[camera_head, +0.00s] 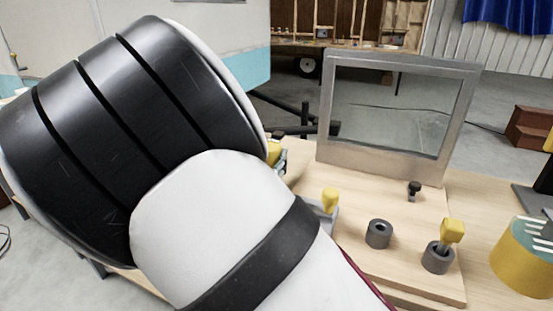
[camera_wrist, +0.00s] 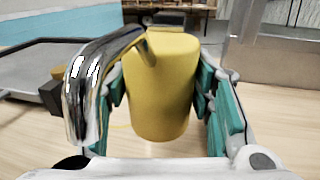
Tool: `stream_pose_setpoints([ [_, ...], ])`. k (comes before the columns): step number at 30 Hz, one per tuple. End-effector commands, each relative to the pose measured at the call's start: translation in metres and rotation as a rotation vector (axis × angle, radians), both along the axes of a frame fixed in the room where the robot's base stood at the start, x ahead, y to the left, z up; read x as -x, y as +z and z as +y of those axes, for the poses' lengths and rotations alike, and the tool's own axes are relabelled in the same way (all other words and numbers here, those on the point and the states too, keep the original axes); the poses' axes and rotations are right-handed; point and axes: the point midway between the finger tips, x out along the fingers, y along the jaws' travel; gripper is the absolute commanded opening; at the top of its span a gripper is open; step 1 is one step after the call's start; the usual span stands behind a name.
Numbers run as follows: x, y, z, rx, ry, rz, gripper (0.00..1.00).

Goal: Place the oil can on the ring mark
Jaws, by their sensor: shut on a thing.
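The oil can (camera_wrist: 165,88) is a yellow, tapered can with a shiny chrome spout (camera_wrist: 98,70) reaching to the left and down in the wrist view. My gripper (camera_wrist: 162,95) has its teal pads on both sides of the can and is shut on it. The can looks upright, with its base close over the light wooden surface; I cannot tell whether it touches. No clear ring mark shows; a faint yellowish line (camera_wrist: 122,126) lies left of the base. In the head view my arm hides most of the gripper area, with a bit of yellow (camera_head: 273,151) showing beside it.
The wooden table (camera_head: 488,204) carries a grey framed panel (camera_head: 330,155), a grey ring-shaped piece (camera_head: 378,234), a yellow-topped piece in a grey holder (camera_head: 437,258), a small black knob (camera_head: 414,188) and a yellow drum-like object (camera_head: 522,262) at the right.

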Motion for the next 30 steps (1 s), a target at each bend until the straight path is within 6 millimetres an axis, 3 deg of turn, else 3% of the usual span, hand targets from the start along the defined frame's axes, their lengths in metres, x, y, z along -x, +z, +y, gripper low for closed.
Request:
stream_pose_setpoints([
  [9, 0.000, -0.036, 0.000, 0.002, 0.000, 0.000, 0.17],
  [21, 0.000, -0.040, 0.000, -0.001, 0.000, -0.001, 0.17],
  [22, 0.000, -0.040, 0.000, -0.001, 0.000, -0.001, 0.55],
  [30, 0.000, -0.039, 0.000, 0.000, 0.000, 0.000, 0.56],
])
